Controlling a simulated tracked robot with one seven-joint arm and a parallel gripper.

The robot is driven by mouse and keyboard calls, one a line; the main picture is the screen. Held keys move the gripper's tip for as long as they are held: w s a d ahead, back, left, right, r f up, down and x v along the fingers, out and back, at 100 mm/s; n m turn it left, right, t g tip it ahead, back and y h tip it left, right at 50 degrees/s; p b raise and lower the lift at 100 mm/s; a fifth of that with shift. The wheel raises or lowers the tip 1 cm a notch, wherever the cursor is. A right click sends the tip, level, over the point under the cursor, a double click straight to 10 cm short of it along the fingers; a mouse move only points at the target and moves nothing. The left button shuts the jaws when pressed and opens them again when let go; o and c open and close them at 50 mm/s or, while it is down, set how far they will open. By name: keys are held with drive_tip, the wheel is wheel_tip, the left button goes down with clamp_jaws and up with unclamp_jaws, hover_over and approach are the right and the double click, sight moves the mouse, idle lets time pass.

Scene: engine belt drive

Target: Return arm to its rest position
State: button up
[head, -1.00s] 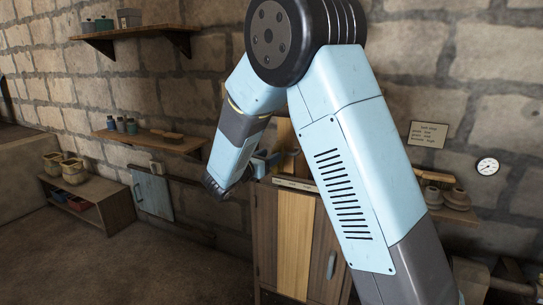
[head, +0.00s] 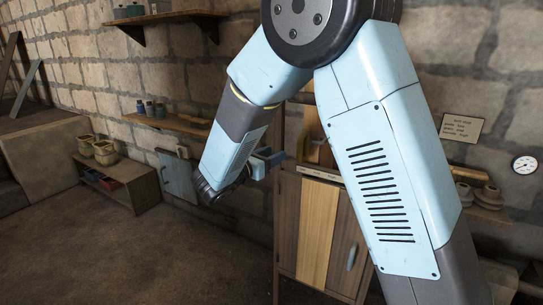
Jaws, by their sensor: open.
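My arm, light blue and grey, fills the middle and right of the head view, bent at a big dark joint at the top. Its forearm slants down to the left and ends in a dark wrist. My gripper (head: 265,161) shows small and partly hidden to the right of the wrist, with blue-grey parts. It is open, and I see nothing held in it. It is in front of the wall, just left of a wooden cabinet (head: 318,231) in the picture.
A low shelf unit (head: 121,186) with pots stands at the left. Wall shelves (head: 170,122) carry small bottles and bowls. A gauge (head: 524,165) and a sign (head: 461,126) hang at the right. Bare floor (head: 130,255) lies open at the lower left.

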drive_tip(key=shift+d, duration=0.1)
drive_tip(key=s+d+r+m+g+y, duration=0.1)
drive_tip(key=s+d+m+g, duration=0.25)
drive_tip(key=d, duration=0.35)
drive_tip(key=s+d+r+m+g, duration=0.25)
drive_tip(key=s+d+m, duration=0.2)
drive_tip(key=d, duration=0.25)
drive_tip(key=s+d+r+m+g+y, duration=0.1)
drive_tip(key=s+d+m+g, duration=0.3)
drive_tip(key=d, duration=0.4)
drive_tip(key=s+d+r+m+t+y, duration=0.1)
drive_tip(key=s+d+r+m+y, duration=0.1)
drive_tip(key=s+m+y, duration=0.7)
drive_tip(key=s+r+m, duration=0.1)
drive_tip(key=s+m, duration=0.6)
drive_tip(key=s, duration=0.1)
drive_tip(key=shift+s+d+t+y, duration=0.2)
drive_tip(key=shift+t+y, duration=0.1)
drive_tip(key=shift+t, duration=0.1)
